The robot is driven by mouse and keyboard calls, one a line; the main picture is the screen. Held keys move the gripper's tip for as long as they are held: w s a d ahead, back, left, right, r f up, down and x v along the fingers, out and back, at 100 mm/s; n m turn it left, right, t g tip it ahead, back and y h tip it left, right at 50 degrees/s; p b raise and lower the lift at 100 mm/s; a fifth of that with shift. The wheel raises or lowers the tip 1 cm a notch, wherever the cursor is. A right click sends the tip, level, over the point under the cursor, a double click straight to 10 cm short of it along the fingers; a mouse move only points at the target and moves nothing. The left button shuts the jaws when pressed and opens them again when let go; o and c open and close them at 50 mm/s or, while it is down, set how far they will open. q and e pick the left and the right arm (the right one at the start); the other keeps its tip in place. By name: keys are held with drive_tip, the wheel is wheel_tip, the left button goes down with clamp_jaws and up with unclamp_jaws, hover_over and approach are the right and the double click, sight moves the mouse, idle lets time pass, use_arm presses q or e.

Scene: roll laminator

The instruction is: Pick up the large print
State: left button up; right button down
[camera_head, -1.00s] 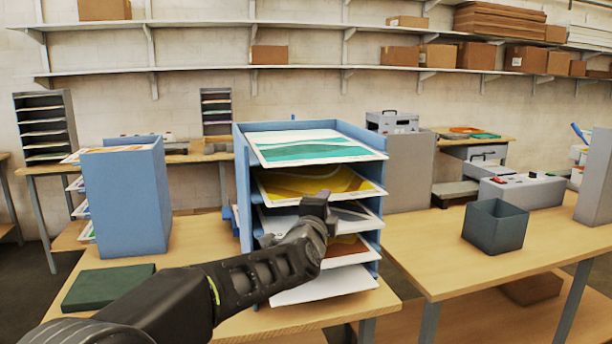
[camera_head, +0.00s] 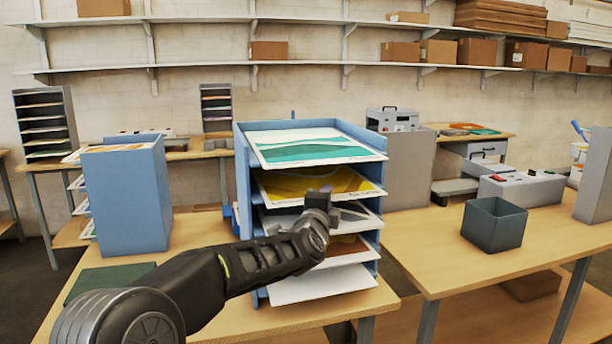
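A blue sorter rack (camera_head: 243,190) stands on the wooden table and holds several prints on its shelves. A teal and white print (camera_head: 310,146) lies on top, a yellow one (camera_head: 290,186) below it, then a grey-white one (camera_head: 283,217), a brown one (camera_head: 345,247) and a mostly white one (camera_head: 320,284) at the bottom. I cannot tell which is the large print. My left gripper (camera_head: 322,198) is at the rack's open front, level with the yellow and grey prints. Its fingers are hidden or too small to read. My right gripper is out of view.
A second blue rack (camera_head: 126,200) stands at the left, with a dark green mat (camera_head: 108,280) in front of it. On the right table are an open grey bin (camera_head: 494,224) and a grey laminator-like machine (camera_head: 522,189). A gap separates the two tables.

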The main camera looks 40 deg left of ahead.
use_arm(q)
drive_tip(key=shift+c, duration=0.6)
clamp_jaws()
idle(0.7)
